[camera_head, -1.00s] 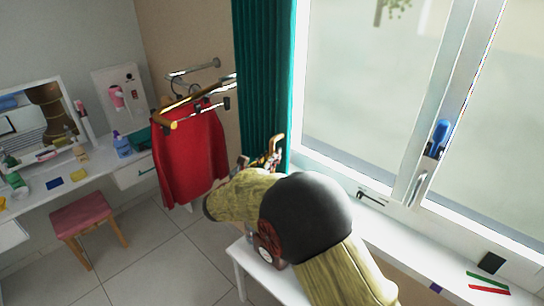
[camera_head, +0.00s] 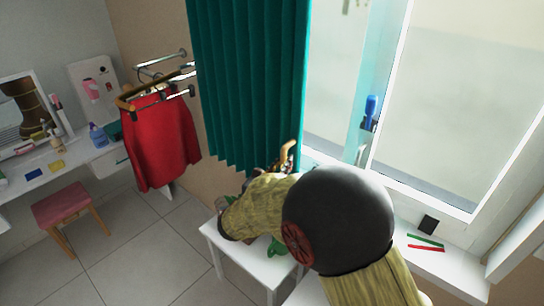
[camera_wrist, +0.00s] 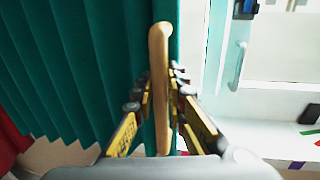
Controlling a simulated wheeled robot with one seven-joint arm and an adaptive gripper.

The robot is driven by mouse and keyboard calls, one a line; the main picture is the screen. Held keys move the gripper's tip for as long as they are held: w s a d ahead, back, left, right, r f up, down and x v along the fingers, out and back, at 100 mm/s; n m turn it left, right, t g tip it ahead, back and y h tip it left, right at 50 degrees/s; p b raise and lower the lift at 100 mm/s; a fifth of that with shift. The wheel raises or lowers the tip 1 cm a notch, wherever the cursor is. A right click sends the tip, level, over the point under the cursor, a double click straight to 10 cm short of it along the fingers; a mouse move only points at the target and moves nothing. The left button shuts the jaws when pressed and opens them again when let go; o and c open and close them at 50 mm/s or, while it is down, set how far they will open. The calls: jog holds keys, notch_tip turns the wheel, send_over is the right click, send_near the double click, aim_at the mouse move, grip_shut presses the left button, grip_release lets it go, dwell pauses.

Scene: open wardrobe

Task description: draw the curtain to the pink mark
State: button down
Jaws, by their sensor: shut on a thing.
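The teal curtain (camera_head: 250,85) hangs in folds at the left of the window in the head view. It also fills the left of the wrist view (camera_wrist: 75,70). A wooden rod (camera_wrist: 158,85) stands upright at the curtain's leading edge. My gripper (camera_wrist: 163,112) is shut on this rod, with a finger on each side. In the head view my gripper (camera_head: 282,160) is at the curtain's lower right edge, partly hidden by my arm. A red strip (camera_head: 427,248) and a green strip (camera_head: 426,239) lie on the sill.
A white table (camera_head: 215,238) stands below the curtain, with a green item on it behind my arm. A red garment (camera_head: 157,140) hangs on a rail at left. A pink stool (camera_head: 68,205) stands by the desk.

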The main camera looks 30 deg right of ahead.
jog(key=shift+s+d, duration=0.3)
jog(key=shift+s, duration=0.4)
jog(key=shift+s+d, duration=0.25)
jog(key=shift+s, duration=0.4)
jog(key=shift+s+d, duration=0.3)
jog(key=shift+s, duration=0.4)
jog(key=c, duration=1.8)
grip_release()
jog(key=shift+a, duration=0.1)
jog(key=v, duration=1.1)
jog(key=shift+s+a, duration=0.2)
jog(key=shift+a, duration=0.1)
